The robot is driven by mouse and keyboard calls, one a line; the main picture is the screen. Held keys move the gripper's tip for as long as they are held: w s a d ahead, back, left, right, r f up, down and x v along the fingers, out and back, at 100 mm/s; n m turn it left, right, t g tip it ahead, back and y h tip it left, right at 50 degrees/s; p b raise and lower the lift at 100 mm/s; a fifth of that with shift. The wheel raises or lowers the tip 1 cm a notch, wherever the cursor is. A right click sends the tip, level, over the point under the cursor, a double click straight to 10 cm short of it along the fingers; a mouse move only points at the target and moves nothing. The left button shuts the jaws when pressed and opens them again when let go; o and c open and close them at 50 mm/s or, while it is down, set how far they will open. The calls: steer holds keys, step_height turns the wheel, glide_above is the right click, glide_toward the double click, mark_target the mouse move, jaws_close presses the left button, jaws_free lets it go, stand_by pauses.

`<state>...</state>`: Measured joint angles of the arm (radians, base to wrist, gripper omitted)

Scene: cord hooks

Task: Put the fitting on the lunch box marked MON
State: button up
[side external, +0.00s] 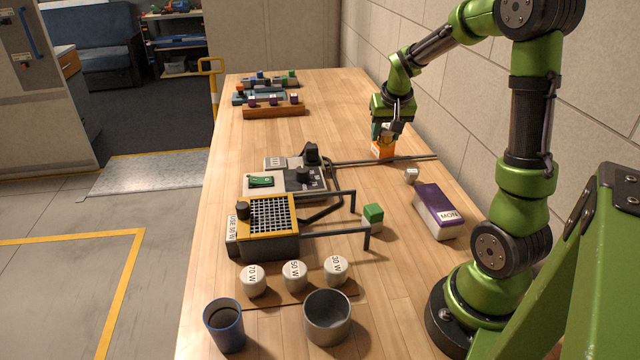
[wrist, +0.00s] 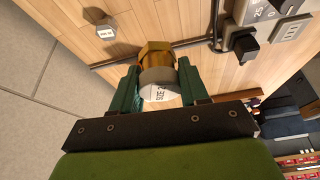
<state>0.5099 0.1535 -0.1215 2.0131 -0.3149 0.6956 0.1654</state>
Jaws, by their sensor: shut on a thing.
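The fitting (wrist: 157,54) shows in the wrist view as a brass six-sided piece with a grey ring and a white face with partly hidden lettering. My gripper (wrist: 158,78) is shut on it, with a green finger on each side. In the side view my gripper (side external: 386,134) is at the back right of the bench, with the orange-brown fitting (side external: 383,152) low between its fingers. I cannot tell whether the fitting touches the bench. The purple lunch box (side external: 434,205) with a white MON label lies nearer the camera, right of centre, apart from the gripper.
A small grey nut-like piece (side external: 411,176) lies between gripper and lunch box. A dark cord or rod (side external: 390,161) crosses the bench near the fitting. A green block (side external: 373,214), a yellow-topped grid unit (side external: 268,218), labelled weights (side external: 295,274) and two cups (side external: 328,318) stand nearer the camera.

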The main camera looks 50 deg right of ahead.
mark_target(439, 192)
steer(key=s+m+g, duration=0.4)
steer(key=s+m, duration=0.9)
steer(key=s, duration=0.1)
steer(key=shift+s+a+g+h, duration=0.25)
steer(key=shift+s+g+h, duration=0.05)
steer(key=shift+s+g, duration=0.1)
step_height(439, 192, down, 4)
steer(key=shift+r+m, duration=0.25)
steer(key=shift+m, duration=0.25)
steer(key=shift+f, duration=2.35)
steer(key=shift+f, duration=0.1)
steer(key=o, duration=1.1)
